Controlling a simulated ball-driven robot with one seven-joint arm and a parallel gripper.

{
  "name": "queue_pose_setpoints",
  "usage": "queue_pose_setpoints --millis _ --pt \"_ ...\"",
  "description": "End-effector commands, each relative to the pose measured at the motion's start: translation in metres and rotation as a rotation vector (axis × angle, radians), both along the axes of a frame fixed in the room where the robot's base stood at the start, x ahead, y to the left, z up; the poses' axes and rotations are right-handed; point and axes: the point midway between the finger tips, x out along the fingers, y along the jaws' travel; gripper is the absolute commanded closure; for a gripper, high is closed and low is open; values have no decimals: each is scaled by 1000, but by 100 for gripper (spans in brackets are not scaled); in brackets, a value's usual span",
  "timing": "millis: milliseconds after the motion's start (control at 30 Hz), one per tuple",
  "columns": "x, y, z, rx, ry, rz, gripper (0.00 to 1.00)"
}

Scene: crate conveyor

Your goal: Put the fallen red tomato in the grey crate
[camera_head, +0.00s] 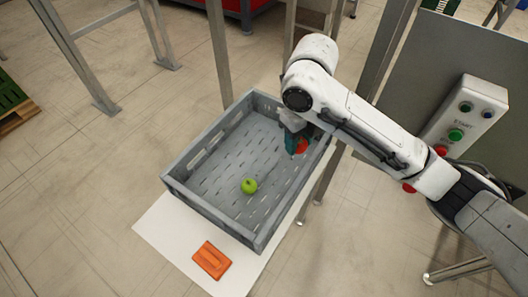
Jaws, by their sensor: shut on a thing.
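The grey crate (180,191) stands on a white surface in the middle of the view. A green round fruit (249,186) lies on its floor near the front. My gripper (298,146) reaches down over the crate's right part, inside its rim as seen from here. It is shut on the red tomato (302,146), which shows partly between the teal fingers. The arm hides the crate's far right corner. I cannot tell whether the tomato touches the crate floor.
An orange block-like object (212,260) lies on the white surface (160,230) in front of the crate. A control box with green and red buttons (462,120) stands at the right. Metal posts (219,50) rise behind the crate. A pallet (12,105) lies at the far left.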

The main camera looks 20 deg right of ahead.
Motion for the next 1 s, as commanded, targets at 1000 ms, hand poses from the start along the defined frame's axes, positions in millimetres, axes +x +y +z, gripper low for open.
queue_pose_setpoints --millis 1000 --pt "103 34 -111 0 1 -4 86"
